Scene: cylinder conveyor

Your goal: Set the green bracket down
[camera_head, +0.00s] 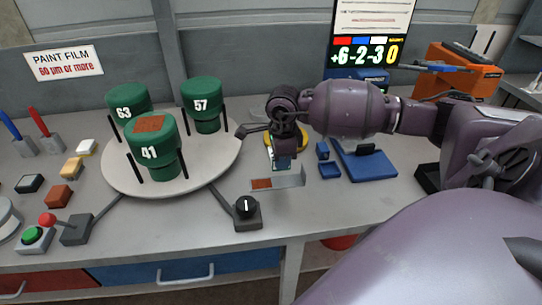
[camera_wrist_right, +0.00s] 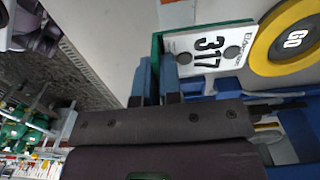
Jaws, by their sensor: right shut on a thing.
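My right gripper (camera_head: 283,160) is above the grey worktop, right of the round turntable. In the right wrist view its two blue fingers (camera_wrist_right: 154,80) are shut on the green bracket (camera_wrist_right: 156,44), of which only a narrow green edge shows between them. A white plate marked 317 (camera_wrist_right: 208,47) is beside the green edge and seems joined to it. In the head view the gripper largely hides the bracket. I cannot tell whether the bracket touches the surface below. My left gripper is not in view.
A pale block with a brown patch (camera_head: 278,180) is just below the gripper. A yellow ring marked GO (camera_wrist_right: 290,38) lies close by. Blue trays (camera_head: 368,165) are to the right. The turntable (camera_head: 215,165) carries green cylinders (camera_head: 150,152). A black knob (camera_head: 246,210) stands in front.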

